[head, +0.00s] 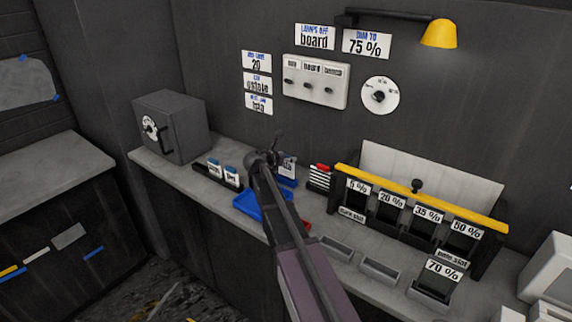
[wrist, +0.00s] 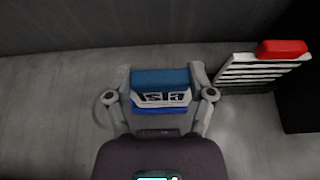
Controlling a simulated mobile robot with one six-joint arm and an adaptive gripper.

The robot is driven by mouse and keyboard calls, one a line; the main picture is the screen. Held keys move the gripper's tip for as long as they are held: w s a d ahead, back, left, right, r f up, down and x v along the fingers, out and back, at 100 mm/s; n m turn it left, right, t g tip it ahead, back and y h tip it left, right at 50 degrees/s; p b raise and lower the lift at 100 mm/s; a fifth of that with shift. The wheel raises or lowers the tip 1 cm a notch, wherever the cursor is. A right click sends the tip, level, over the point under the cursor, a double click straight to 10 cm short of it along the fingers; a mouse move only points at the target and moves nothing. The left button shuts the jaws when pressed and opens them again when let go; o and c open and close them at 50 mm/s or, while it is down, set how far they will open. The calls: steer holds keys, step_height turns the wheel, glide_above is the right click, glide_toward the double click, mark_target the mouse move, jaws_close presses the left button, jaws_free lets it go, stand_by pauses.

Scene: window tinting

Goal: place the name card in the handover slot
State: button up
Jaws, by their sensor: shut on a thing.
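The name card (wrist: 160,78) has a blue top and a white face lettered "Isla", partly cut off. It stands between the two fingers of my gripper (wrist: 160,92), which is shut on it. In the head view the card (head: 288,166) shows just right of my gripper (head: 268,158), above the counter. A blue piece (head: 285,182) shows right under the card, and a blue strip is also below its face in the wrist view. I cannot tell whether this is the handover slot or whether the card is seated in it.
A striped stack with a red top (wrist: 265,75) stands close right of the gripper. Two blue-topped cards in a black holder (head: 222,172) and a blue tray (head: 250,205) are to the left. A yellow-barred rack (head: 420,200) with percentage labels stands at the right.

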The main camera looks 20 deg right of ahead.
mark_target(286, 163)
steer(key=shift+w+d, duration=0.15)
steer(key=shift+w, duration=0.3)
steer(key=shift+w+f+b, duration=0.1)
steer(key=shift+f+b, duration=1.7)
steer(key=shift+f, duration=0.15)
steer(key=o, duration=1)
steer(key=shift+c, duration=0.2)
steer(key=shift+r, duration=0.25)
steer(key=p+v, duration=0.4)
steer(key=v, duration=0.7)
steer(key=shift+s+a+p, duration=0.25)
steer(key=shift+a+p, duration=0.05)
steer(key=shift+a, duration=0.05)
